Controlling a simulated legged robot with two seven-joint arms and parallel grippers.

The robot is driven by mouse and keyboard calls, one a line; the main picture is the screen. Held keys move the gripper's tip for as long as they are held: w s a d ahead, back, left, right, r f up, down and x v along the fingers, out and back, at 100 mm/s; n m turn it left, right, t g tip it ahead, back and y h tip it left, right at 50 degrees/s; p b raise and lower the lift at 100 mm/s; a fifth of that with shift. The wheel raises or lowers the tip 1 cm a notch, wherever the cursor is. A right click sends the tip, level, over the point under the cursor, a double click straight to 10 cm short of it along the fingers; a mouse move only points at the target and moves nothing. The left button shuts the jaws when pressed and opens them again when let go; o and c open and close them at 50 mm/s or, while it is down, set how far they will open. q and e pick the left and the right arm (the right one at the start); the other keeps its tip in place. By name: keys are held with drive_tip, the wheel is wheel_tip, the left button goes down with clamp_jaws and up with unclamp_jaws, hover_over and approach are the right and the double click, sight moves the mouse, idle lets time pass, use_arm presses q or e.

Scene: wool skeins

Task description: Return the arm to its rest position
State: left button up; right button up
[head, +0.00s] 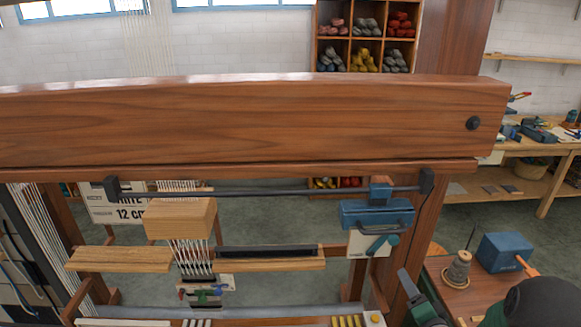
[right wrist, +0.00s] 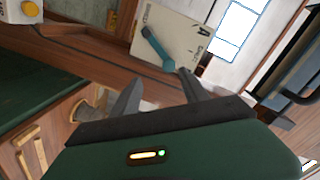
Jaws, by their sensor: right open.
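My right gripper (head: 408,284) shows at the lower right of the head view, beside the loom's right post and left of a small side table. In the right wrist view its two dark fingers (right wrist: 160,90) stand apart with nothing held between them. A white card (right wrist: 172,38) with a teal lever (right wrist: 156,48) lies beyond the fingertips in that view. The same card (head: 356,246) hangs below a blue box with a handle (head: 372,214) on the loom's rod in the head view. My left gripper is not in view.
A thick wooden loom beam (head: 240,125) crosses the head view. The side table (head: 452,297) carries a thread spool (head: 458,270) and a blue box (head: 503,252). A wooden block (head: 181,218) sits over white warp threads. Shelves of wool skeins (head: 366,45) stand behind.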

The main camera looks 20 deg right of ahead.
drive_tip(key=a+f+n+g+y, duration=0.1)
drive_tip(key=a+f+n+g, duration=0.1)
drive_tip(key=a+n+g, duration=0.35)
drive_tip(key=a+f+n+g+y, duration=0.1)
drive_tip(key=a+f+n+g, duration=0.15)
drive_tip(key=a, duration=0.55)
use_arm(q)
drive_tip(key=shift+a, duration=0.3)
use_arm(e)
drive_tip(key=s+a+f+n+g+y, duration=0.1)
drive_tip(key=s+a+n+g, duration=0.4)
drive_tip(key=s+a, duration=0.8)
drive_tip(key=shift+s+a+f+n+g+y, duration=0.25)
drive_tip(key=shift+s+n+g+y, duration=0.2)
drive_tip(key=shift+s, duration=0.45)
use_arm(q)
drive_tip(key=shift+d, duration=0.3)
use_arm(e)
drive_tip(key=shift+d, duration=0.3)
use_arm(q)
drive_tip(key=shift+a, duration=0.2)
use_arm(e)
drive_tip(key=shift+a, duration=0.2)
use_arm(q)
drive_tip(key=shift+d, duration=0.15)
use_arm(e)
drive_tip(key=shift+d, duration=0.1)
